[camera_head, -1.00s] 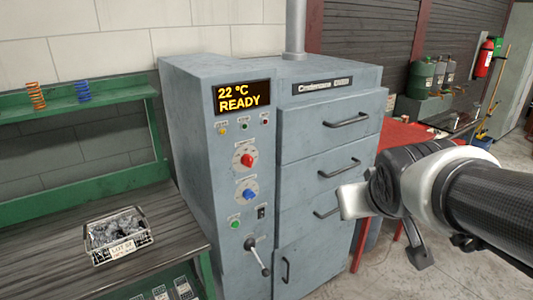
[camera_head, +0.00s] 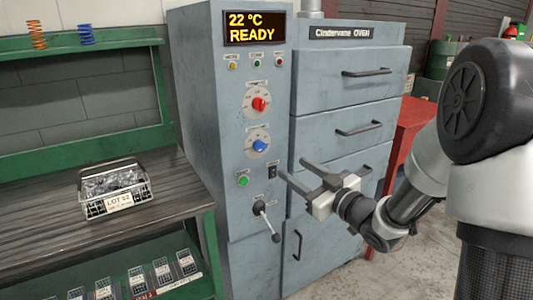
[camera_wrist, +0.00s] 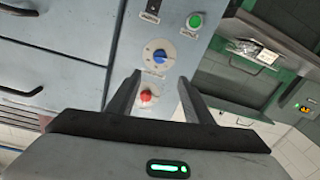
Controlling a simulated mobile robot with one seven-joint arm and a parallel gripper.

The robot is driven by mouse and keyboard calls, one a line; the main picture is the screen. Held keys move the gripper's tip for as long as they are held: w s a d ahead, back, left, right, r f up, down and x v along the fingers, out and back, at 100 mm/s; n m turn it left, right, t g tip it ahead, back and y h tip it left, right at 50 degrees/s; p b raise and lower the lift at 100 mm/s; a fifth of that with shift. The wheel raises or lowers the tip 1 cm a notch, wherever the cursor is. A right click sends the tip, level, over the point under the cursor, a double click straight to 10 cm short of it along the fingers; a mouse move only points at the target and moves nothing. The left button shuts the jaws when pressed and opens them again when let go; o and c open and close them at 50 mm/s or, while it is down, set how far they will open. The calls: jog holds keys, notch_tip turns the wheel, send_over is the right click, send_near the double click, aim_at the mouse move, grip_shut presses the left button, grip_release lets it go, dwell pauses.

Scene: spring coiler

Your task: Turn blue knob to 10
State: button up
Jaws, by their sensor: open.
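The blue knob (camera_head: 260,145) sits on a white dial on the grey oven's control panel, below the red knob (camera_head: 259,104). Its scale marks are too small to read. In the wrist view the blue knob (camera_wrist: 160,56) shows ahead of the fingers, with the red knob (camera_wrist: 146,96) between them in the picture. My gripper (camera_head: 298,172) is open and empty, to the right of and a little below the blue knob, apart from the panel. The oven display (camera_head: 254,27) reads 22 °C READY.
A green button (camera_head: 243,181), a black switch (camera_head: 272,170) and a lever (camera_head: 266,221) sit below the blue knob. Drawer handles (camera_head: 358,128) stick out at the right. A bench with a wire basket (camera_head: 115,190) stands at the left.

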aim_at(264, 149)
jog(key=b+x, duration=0.1)
jog(key=x, duration=1.3)
jog(key=shift+w+a+b, duration=0.2)
jog(key=shift+w+b, duration=0.1)
jog(key=c, duration=1)
jog(key=m+p, duration=0.2)
jog(key=m, duration=0.2)
jog(key=shift+d+m, duration=0.1)
jog(key=shift+m, duration=0.2)
jog(key=m+p, duration=0.2)
jog(key=m, duration=0.3)
jog(key=shift+f+t, duration=0.1)
jog(key=shift+t, duration=0.3)
jog(key=shift+m, duration=0.3)
